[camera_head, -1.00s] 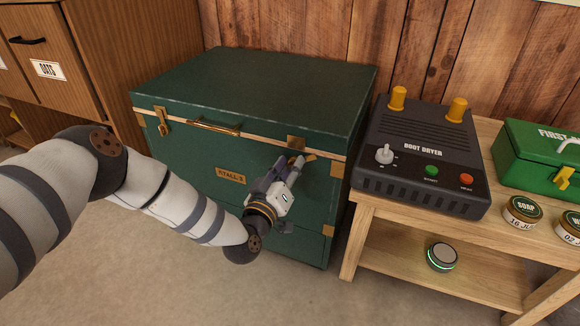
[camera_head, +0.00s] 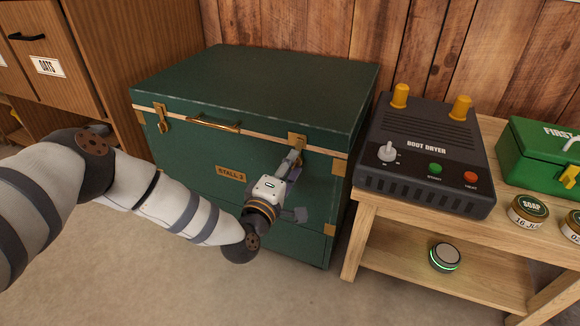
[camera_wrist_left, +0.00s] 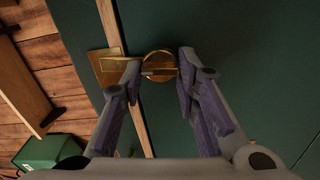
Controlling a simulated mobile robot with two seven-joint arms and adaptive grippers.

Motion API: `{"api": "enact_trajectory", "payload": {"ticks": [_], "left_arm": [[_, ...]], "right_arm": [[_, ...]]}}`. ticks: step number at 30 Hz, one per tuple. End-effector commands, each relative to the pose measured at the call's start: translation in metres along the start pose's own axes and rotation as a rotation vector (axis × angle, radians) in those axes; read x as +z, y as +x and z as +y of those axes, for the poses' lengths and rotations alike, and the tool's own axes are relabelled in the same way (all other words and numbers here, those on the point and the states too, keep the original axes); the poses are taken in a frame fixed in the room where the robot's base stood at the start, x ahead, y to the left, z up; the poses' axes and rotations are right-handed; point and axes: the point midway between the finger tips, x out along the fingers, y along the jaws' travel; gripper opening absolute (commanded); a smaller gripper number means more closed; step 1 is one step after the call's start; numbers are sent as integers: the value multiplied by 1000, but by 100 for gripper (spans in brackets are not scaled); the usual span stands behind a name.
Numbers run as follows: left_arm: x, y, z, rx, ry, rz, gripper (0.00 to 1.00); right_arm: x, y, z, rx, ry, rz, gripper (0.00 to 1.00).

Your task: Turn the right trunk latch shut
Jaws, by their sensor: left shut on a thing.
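The green trunk (camera_head: 250,85) stands closed against the wooden wall, with a brass "STALL 3" plate on its front. The right trunk latch (camera_head: 297,141) is brass, at the lid seam near the front's right end. Its lower part is mostly hidden behind my left gripper (camera_head: 290,160). In the left wrist view the latch (camera_wrist_left: 158,60) shows as a round brass piece with a narrow bar, between the two fingers of my left gripper (camera_wrist_left: 160,71). The gripper is shut on it. The left trunk latch (camera_head: 163,118) hangs upright across the seam. My right gripper is not in view.
A brass handle (camera_head: 214,124) sits between the latches. A wooden bench (camera_head: 385,215) stands close at right, bearing a boot dryer (camera_head: 425,150), a green first-aid box (camera_head: 540,155) and round tins (camera_head: 528,210). A wooden cabinet (camera_head: 120,60) is at left. The floor in front is clear.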

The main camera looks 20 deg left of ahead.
Motion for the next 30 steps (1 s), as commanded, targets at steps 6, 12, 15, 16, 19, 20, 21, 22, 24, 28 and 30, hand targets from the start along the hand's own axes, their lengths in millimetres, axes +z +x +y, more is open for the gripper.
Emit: {"api": "enact_trajectory", "payload": {"ticks": [6, 12, 15, 16, 19, 20, 21, 22, 24, 28, 30], "left_arm": [[2, 0, -2, -3, -93, -4, 1], [2, -1, -1, -3, -134, -5, 1], [2, -1, -1, -3, -143, -5, 1], [2, -1, -1, -3, -144, -5, 1], [2, -1, -1, -3, -146, -5, 1], [2, -1, -1, -3, -146, -5, 1], [2, -1, -1, -3, -146, -5, 1], [2, -1, -1, -2, -146, -5, 1], [2, -1, -1, -2, -145, -6, 1], [2, -1, -1, -2, -145, -6, 40], [2, 0, -1, -2, -144, -5, 48]], "right_arm": [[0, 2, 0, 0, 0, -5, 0], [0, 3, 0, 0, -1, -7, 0], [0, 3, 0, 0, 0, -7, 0], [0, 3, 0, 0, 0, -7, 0], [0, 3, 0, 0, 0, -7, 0], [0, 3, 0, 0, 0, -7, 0], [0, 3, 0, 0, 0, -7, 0], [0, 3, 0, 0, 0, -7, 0], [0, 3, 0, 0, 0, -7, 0], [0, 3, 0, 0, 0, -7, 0], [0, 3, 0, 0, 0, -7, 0]]}}
